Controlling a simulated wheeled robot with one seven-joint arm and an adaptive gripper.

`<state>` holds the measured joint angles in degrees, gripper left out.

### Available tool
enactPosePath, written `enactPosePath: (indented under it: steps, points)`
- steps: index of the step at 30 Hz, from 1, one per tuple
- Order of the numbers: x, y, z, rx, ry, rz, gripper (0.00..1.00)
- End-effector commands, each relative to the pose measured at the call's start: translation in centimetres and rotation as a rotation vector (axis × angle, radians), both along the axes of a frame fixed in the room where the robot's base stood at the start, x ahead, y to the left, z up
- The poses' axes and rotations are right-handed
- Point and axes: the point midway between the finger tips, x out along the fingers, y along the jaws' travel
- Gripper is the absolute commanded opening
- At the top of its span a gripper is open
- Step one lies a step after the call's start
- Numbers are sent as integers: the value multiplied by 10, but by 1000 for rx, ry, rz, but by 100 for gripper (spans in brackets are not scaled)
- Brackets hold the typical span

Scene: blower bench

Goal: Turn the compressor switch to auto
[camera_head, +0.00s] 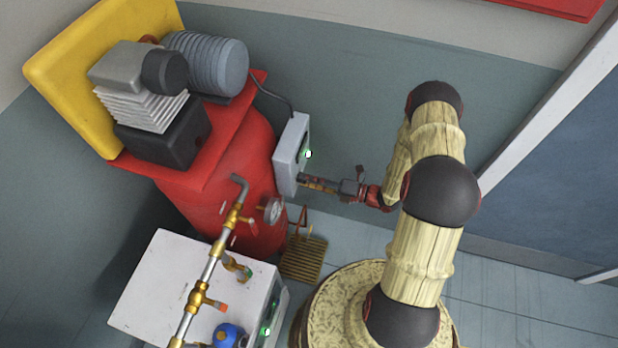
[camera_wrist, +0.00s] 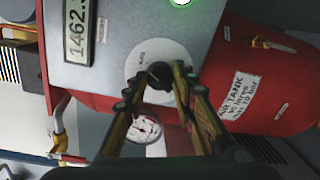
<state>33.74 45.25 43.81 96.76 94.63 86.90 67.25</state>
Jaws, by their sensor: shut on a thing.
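The grey compressor control box (camera_head: 290,155) is fixed beside the red compressor tank, with a green light on its face. In the wrist view, the box front (camera_wrist: 115,50) carries a white round dial plate (camera_wrist: 138,62) with a dark switch knob (camera_wrist: 158,82) at its centre. The small lettering on the plate is too fine to read. My gripper (camera_head: 304,180) reaches the lower part of the box face from the right. In the wrist view, its two fingers (camera_wrist: 163,78) are closed on the knob from both sides. The fingers hide part of the knob, and its exact pointing is unclear.
The red air tank (camera_head: 235,150) carries the motor and a yellow guard (camera_head: 75,65). A gauge (camera_head: 273,209) and a brass-fitted pipe (camera_head: 217,248) stand below the box. A white cabinet (camera_head: 150,290) is at lower left. The floor at right is clear.

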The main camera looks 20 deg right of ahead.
Motion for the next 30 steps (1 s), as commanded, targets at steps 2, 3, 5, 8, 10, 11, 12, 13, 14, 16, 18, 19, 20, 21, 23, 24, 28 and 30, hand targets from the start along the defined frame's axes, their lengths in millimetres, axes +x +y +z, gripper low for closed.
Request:
enactPosePath:
  steps: [2, 3, 5, 8, 10, 11, 12, 13, 14, 16, 18, 19, 20, 21, 23, 24, 28, 30]
  points:
    - [1, -1, 0, 3, 4, -2, 1]
    - [1, -1, 0, 4, 7, -2, 1]
    - [1, -1, 0, 5, 7, -2, 1]
    - [1, -1, 0, 6, 8, -2, 1]
    - [1, -1, 0, 6, 8, -2, 1]
    - [1, -1, 0, 5, 7, -2, 1]
    - [1, -1, 0, 5, 7, -2, 1]
    - [1, -1, 0, 5, 7, -2, 1]
    - [1, -1, 0, 5, 7, -2, 27]
    - [1, -1, 0, 5, 7, -2, 31]
    - [1, -1, 0, 5, 8, -1, 35]
    - [1, -1, 0, 5, 8, -1, 37]
    - [1, -1, 0, 5, 8, -1, 39]
    - [1, -1, 0, 5, 8, -1, 41]
    - [0, 0, 0, 5, 8, -1, 44]
    - [0, 0, 0, 5, 8, -1, 45]
    - [0, 0, 0, 5, 8, -1, 45]
    - [0, 0, 0, 5, 8, -1, 45]
